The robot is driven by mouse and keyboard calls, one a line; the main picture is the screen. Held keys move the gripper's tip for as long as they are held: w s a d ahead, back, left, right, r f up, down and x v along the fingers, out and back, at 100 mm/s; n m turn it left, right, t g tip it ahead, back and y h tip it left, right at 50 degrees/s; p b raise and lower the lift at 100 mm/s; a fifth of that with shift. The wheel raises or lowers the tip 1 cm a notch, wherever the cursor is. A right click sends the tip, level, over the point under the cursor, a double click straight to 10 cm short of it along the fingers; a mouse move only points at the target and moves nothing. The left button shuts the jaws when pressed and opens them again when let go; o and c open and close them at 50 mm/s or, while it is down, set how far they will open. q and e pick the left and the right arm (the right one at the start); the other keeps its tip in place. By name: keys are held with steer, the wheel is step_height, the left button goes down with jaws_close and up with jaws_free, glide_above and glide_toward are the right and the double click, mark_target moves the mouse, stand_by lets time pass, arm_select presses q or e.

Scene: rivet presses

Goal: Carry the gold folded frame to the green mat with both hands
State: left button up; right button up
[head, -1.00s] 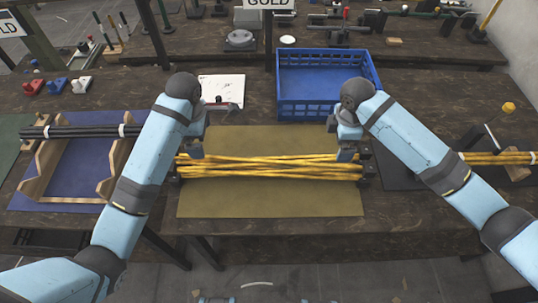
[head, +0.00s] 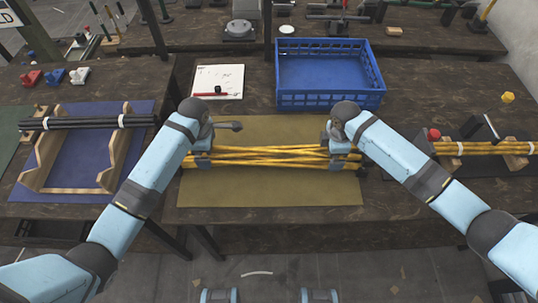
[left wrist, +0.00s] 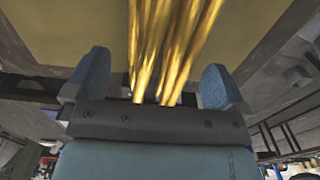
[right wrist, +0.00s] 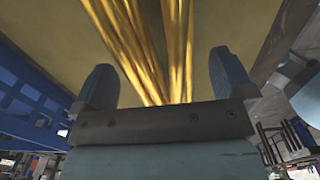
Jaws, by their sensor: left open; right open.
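The gold folded frame (head: 265,156), a long bundle of thin yellow rods, lies left to right over the olive-gold mat (head: 270,192) in the head view. My left gripper (head: 200,160) is at its left end and my right gripper (head: 343,160) at its right end. In the left wrist view the rods (left wrist: 165,45) run between the open fingers, with a gap on each side. In the right wrist view the rods (right wrist: 150,45) also run between open fingers. The green mat (head: 8,135) shows only partly at the far left edge.
A blue mat (head: 70,170) with a wooden cradle (head: 35,167) holding black rods (head: 85,122) lies between the green mat and the frame. A blue crate (head: 330,99) and a white sheet (head: 232,78) are behind. More gold rods (head: 480,148) rest at the right.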

arm_select(q)
steer(key=shift+f, duration=1.6)
arm_select(e)
steer(key=shift+f, duration=1.6)
arm_select(q)
steer(key=c, duration=1.8)
arm_select(e)
steer(key=c, duration=1.8)
arm_select(q)
steer(key=shift+r, duration=0.1)
steer(key=shift+c, duration=0.2)
arm_select(e)
steer(key=shift+r, duration=0.1)
steer(key=shift+c, duration=0.2)
